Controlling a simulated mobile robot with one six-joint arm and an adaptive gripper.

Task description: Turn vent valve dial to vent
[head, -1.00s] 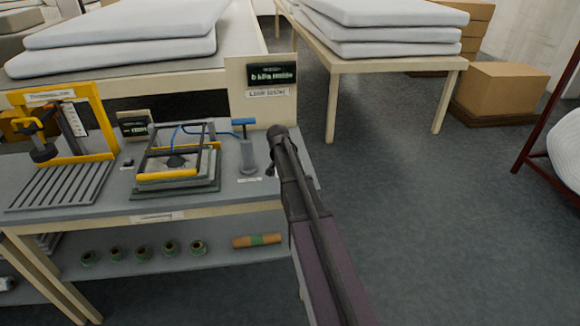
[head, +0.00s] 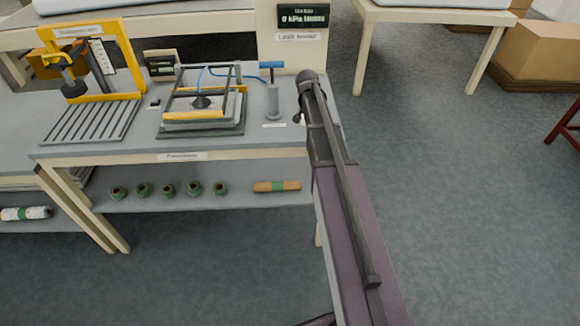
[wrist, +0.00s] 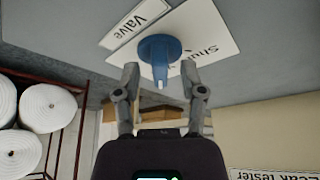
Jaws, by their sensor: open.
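The blue vent valve dial (wrist: 160,52) shows in the wrist view. It sits on a white plate (wrist: 212,35) with a partly hidden word beginning "Shu", beside a "Valve" label (wrist: 135,22). Its narrow pointer aims toward my gripper. My gripper (wrist: 160,78) is open, with one finger on each side of the pointer end; I cannot tell whether either finger touches it. In the head view my gripper (head: 299,117) is at the right end of the bench, and I cannot make out the dial there.
The bench (head: 260,137) holds a yellow-framed stand (head: 128,50), a vacuum fixture (head: 240,127) and a blue-handled pump (head: 272,100). A display (head: 303,16) reading 0 kPa stands behind on the leak tester board. Open floor (head: 440,190) lies to the right.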

